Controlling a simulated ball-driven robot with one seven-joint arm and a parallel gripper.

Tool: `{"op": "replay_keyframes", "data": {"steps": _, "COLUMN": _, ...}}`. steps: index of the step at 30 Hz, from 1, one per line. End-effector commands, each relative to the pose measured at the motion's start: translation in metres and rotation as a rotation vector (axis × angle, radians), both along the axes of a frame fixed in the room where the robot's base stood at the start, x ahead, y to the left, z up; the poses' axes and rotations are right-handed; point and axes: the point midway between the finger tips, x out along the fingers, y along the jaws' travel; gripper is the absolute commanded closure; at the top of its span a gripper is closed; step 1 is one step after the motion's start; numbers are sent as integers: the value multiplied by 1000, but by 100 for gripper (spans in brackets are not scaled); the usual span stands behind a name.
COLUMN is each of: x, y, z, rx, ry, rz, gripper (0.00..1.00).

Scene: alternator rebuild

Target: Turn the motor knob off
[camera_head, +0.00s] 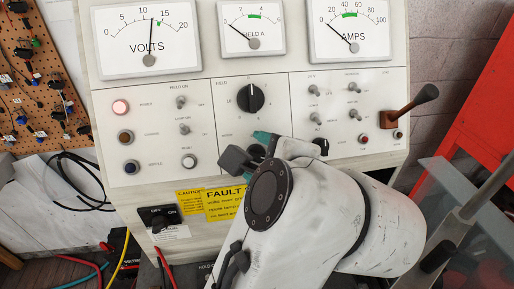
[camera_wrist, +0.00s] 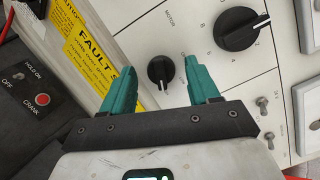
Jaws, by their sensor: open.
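The motor knob (camera_wrist: 159,69) is a small round black knob on the white panel, below the printed MOTOR label in the wrist view. Its pale pointer mark faces toward the bottom of that view. My gripper (camera_wrist: 150,74) has two teal fingers, open, one on each side of the knob, with gaps to it; no contact is clear. In the head view my gripper (camera_head: 260,142) is in front of the lower middle of the panel and largely covers the motor knob there.
A larger black selector knob (camera_wrist: 240,30) lies close to the right finger. Toggle switches (camera_wrist: 265,105) are farther right. A yellow FAULT label (camera_wrist: 90,45) and a red CRANK button (camera_wrist: 43,98) are on the left. A brown-handled lever (camera_head: 411,105) sticks out at the panel's right.

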Motion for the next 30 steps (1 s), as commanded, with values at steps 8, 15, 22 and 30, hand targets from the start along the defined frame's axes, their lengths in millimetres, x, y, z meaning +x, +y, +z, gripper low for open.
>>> {"op": "replay_keyframes", "data": {"steps": 8, "x": -1, "y": 0, "z": 0, "rx": 0, "ry": 0, "rz": 0, "gripper": 40}}
{"op": "replay_keyframes", "data": {"steps": 15, "x": -1, "y": 0, "z": 0, "rx": 0, "ry": 0, "rz": 0, "gripper": 60}}
{"op": "replay_keyframes", "data": {"steps": 22, "x": -1, "y": 0, "z": 0, "rx": 0, "ry": 0, "rz": 0, "gripper": 82}}
{"op": "replay_keyframes", "data": {"steps": 30, "x": -1, "y": 0, "z": -1, "rx": -3, "ry": -1, "rz": 2, "gripper": 94}}
